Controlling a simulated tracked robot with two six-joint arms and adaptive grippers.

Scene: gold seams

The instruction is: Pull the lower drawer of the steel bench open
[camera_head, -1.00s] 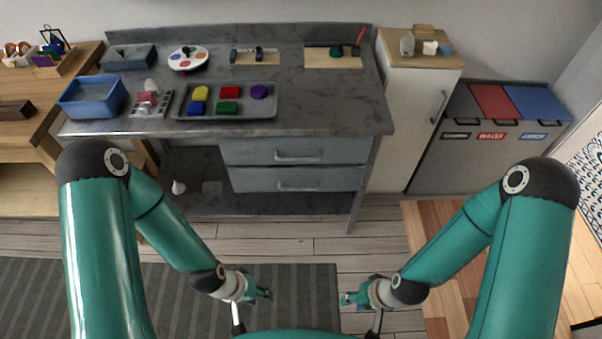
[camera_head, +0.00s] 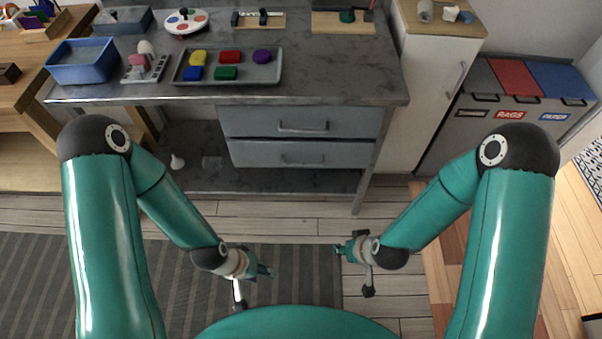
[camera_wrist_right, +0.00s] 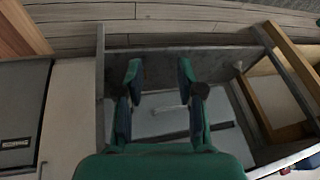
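The steel bench (camera_head: 330,78) has two stacked grey drawers under its right half. The lower drawer (camera_head: 250,155) is shut, with a bar handle (camera_head: 303,161) across its front. The upper drawer (camera_head: 250,122) is shut too. In the right wrist view, a drawer handle (camera_wrist_right: 168,109) shows beyond and between the fingers, apart from them. My right gripper (camera_head: 342,250) is open and empty (camera_wrist_right: 159,80), below and in front of the drawers. My left gripper (camera_head: 266,271) is in front of the bench, lower left of the drawers; its finger gap is too small to judge.
Striped mat (camera_head: 300,285) and plank floor lie before the bench. A white cabinet (camera_head: 420,105) and a grey bin unit (camera_head: 480,130) stand to its right. The benchtop holds a blue tub (camera_head: 85,75) and a tray of coloured blocks (camera_head: 180,75). A lower shelf (camera_head: 270,182) runs beneath.

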